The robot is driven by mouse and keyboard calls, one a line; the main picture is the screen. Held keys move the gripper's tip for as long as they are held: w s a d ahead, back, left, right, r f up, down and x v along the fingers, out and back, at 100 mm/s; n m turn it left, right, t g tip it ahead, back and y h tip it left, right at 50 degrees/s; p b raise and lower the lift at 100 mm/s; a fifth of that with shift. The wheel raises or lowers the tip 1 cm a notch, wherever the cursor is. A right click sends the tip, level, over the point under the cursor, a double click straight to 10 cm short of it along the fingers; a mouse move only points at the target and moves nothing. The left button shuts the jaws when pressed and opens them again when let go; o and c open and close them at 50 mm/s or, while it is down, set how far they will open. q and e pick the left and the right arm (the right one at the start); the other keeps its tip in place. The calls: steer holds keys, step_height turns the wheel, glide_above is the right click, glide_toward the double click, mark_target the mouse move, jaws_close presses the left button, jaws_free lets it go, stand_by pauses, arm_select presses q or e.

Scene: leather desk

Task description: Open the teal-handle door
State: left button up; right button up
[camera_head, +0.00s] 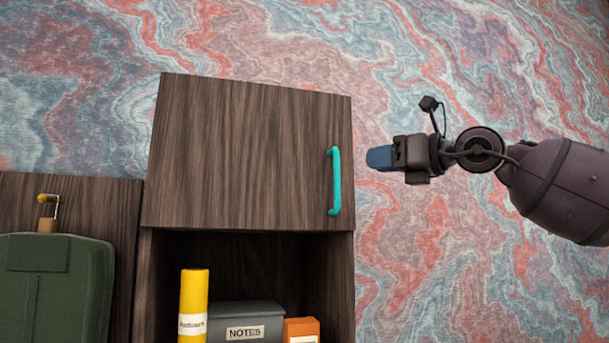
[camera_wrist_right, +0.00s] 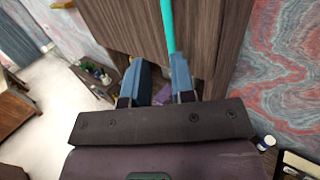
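The dark wood door (camera_head: 240,150) is on the upper part of a cabinet and looks shut. Its teal handle (camera_head: 335,182) is a vertical bar near the door's right edge. My right gripper (camera_head: 380,158) is just right of the handle, with a small gap between them in the head view. In the right wrist view, the two blue fingers (camera_wrist_right: 160,78) are apart with nothing held between them. The handle (camera_wrist_right: 167,25) runs down to the tip of the right-hand finger there; I cannot tell whether they touch. My left gripper is not in view.
The open compartment below holds a yellow cylinder (camera_head: 193,305), a grey NOTES box (camera_head: 245,318) and an orange box (camera_head: 300,329). A green case (camera_head: 55,290) stands at the left. Right of the cabinet is only the marbled wall (camera_head: 440,260) and my right arm.

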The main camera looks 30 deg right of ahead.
mark_target(339, 174)
steer(key=shift+m+h, duration=0.3)
steer(key=shift+h, duration=0.1)
steer(key=p+x, duration=0.1)
steer(key=x, duration=0.2)
steer(key=p+x, duration=0.1)
steer(key=x, duration=0.2)
steer(key=f+p+x, duration=0.1)
steer(key=x, duration=0.2)
steer(key=shift+w+d+f, duration=0.15)
steer(key=shift+d, duration=0.15)
steer(key=shift+w+a, duration=0.15)
steer(key=shift+w, duration=0.4)
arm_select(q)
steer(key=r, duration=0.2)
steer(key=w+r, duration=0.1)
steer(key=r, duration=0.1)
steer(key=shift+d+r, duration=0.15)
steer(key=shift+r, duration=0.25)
arm_select(e)
steer(key=shift+w+a+f, duration=0.1)
steer(key=shift+w, duration=0.05)
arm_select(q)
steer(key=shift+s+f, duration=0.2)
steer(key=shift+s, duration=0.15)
arm_select(e)
jaws_close()
